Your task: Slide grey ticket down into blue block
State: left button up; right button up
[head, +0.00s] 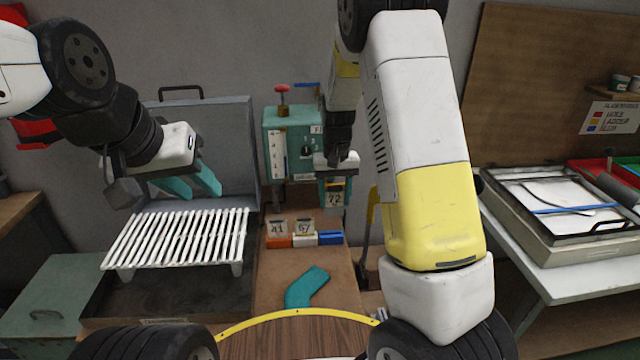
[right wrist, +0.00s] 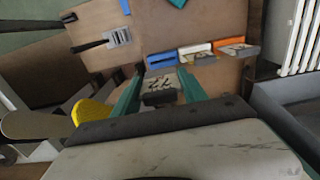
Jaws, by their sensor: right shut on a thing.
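The grey ticket marked 72 (head: 335,198) is between the teal fingers of my right gripper (head: 334,184), which is shut on it. In the right wrist view the ticket (right wrist: 160,86) lies between the fingertips. The blue block (head: 330,238) is at the right end of a row of blocks on the bench, below the ticket in the head view. It also shows in the right wrist view (right wrist: 162,60), apart from the ticket, with no ticket visible in it. My left gripper (head: 188,186) is open and empty above the white rack.
The white block (head: 304,241) and orange block (head: 278,242) beside it hold tickets. A teal machine (head: 290,140) stands behind. A flat teal shape (head: 306,288) lies on the bench in front. A white slatted rack (head: 180,238) is at left, a tray (head: 560,240) at right.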

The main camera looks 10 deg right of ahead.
aim_at(332, 205)
jog(key=shift+w+a, duration=0.2)
jog(key=shift+a, duration=0.15)
jog(key=shift+s+f, duration=0.1)
jog(key=shift+f, duration=2.8)
jog(key=shift+f, duration=1.85)
jog(key=o, duration=1)
jog(key=shift+f, duration=0.1)
notch_tip(332, 205, up, 7)
jog(key=shift+f, duration=0.15)
jog(key=shift+d+r, duration=0.1)
jog(key=shift+r, duration=0.5)
